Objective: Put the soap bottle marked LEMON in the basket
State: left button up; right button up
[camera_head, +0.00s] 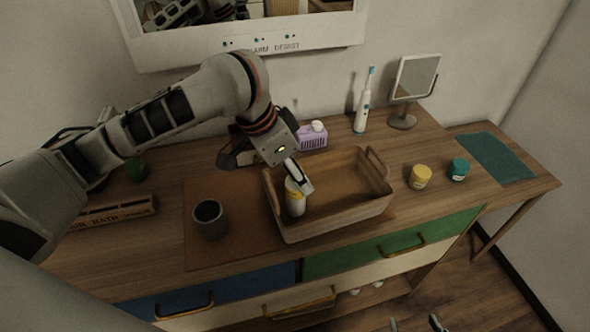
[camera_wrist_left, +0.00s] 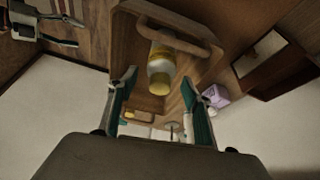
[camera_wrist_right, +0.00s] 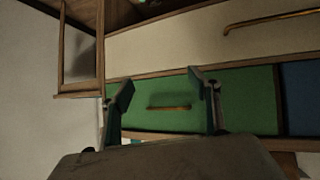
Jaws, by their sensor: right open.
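A white soap bottle with a yellow band (camera_head: 294,201) stands inside the wooden basket (camera_head: 335,221), at its left end. The bottle (camera_wrist_left: 161,66) also shows in the left wrist view, by the handle of the basket (camera_wrist_left: 208,62); its marking is not legible. My left gripper (camera_head: 268,168) is just above the bottle and the basket's left end. In the left wrist view its fingers (camera_wrist_left: 160,98) are spread and apart from the bottle. My right gripper (camera_head: 415,325) is open and empty at the bottom edge, in front of the drawers. It also shows in the right wrist view (camera_wrist_right: 166,87).
A dark cup (camera_head: 210,219) stands left of the basket. A purple box (camera_head: 312,137) and a toothbrush (camera_head: 363,105) stand behind it. A yellow jar (camera_head: 420,177) and a teal jar (camera_head: 458,169) stand on the right. A small mirror (camera_head: 415,76) stands at the back.

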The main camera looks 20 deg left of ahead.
pick_arm(q)
jog(key=shift+r, duration=0.2)
jog(key=p+v, duration=0.2)
jog(key=v, duration=1)
jog(key=shift+p, duration=0.4)
pick_arm(e)
jog(key=shift+s+d+r+h, duration=0.3)
jog(key=shift+s+d, duration=0.1)
jog(key=shift+d, duration=0.35)
pick_arm(q)
jog(key=shift+d, duration=0.1)
pick_arm(e)
jog(key=shift+a+r, duration=0.1)
jog(key=shift+r, duration=0.1)
